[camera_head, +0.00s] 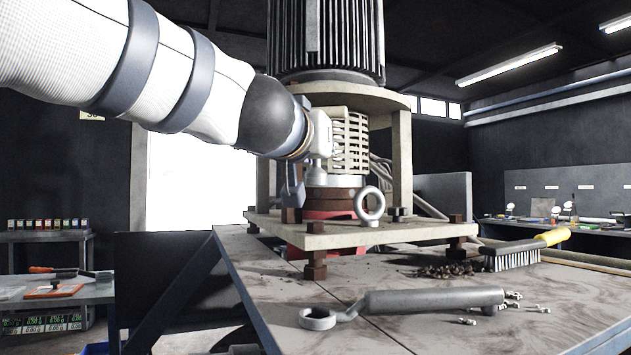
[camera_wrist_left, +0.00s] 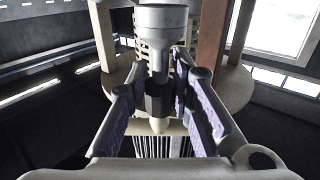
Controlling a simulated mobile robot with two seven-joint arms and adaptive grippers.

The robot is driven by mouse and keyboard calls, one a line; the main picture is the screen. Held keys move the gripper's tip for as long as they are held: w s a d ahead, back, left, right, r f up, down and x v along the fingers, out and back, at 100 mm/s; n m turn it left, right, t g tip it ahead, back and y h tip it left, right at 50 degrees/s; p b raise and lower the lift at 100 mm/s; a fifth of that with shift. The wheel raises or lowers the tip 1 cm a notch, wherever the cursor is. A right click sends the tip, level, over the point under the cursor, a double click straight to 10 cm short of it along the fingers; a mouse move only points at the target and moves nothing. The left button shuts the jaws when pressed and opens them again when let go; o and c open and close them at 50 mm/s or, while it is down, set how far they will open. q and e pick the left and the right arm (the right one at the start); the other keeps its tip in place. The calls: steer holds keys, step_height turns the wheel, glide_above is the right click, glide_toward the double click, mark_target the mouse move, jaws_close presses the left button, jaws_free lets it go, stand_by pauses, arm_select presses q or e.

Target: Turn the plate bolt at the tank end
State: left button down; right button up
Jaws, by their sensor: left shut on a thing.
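The square base plate (camera_head: 360,236) of the vibrating machine stands on the table, with rusty brown bolts at its corners. One bolt (camera_head: 315,266) is at the near corner, another (camera_head: 458,243) at the right. A grey eye bolt (camera_head: 370,206) stands upright on the plate. My left gripper (camera_head: 293,188) is above the plate's left side, partly hidden by my arm. In the left wrist view, its purple-padded fingers (camera_wrist_left: 162,75) flank a grey cylindrical piece (camera_wrist_left: 162,18) with a dark hexagonal section, and are shut on it. I cannot tell whether this piece touches a bolt.
A finned motor (camera_head: 326,40) rises above the plate on posts, close to my arm. On the table (camera_head: 270,285) lie a grey tool (camera_head: 435,299) with a ring end, small loose bolts, dark debris and a yellow-handled brush (camera_head: 525,250). The table's left front is clear.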

mark_target(313, 175)
arm_select(q)
steer(key=shift+s+a, duration=0.1)
steer(key=shift+s, duration=0.15)
arm_select(e)
steer(key=shift+s, duration=0.2)
arm_select(q)
step_height(313, 175, down, 2)
steer(key=shift+f, duration=0.15)
step_height(313, 175, down, 2)
steer(key=shift+w+f, duration=0.1)
arm_select(e)
steer(key=shift+s+f, duration=0.1)
steer(key=shift+f, duration=0.05)
arm_select(q)
steer(key=shift+s, duration=0.2)
arm_select(e)
steer(key=shift+w+r, duration=0.2)
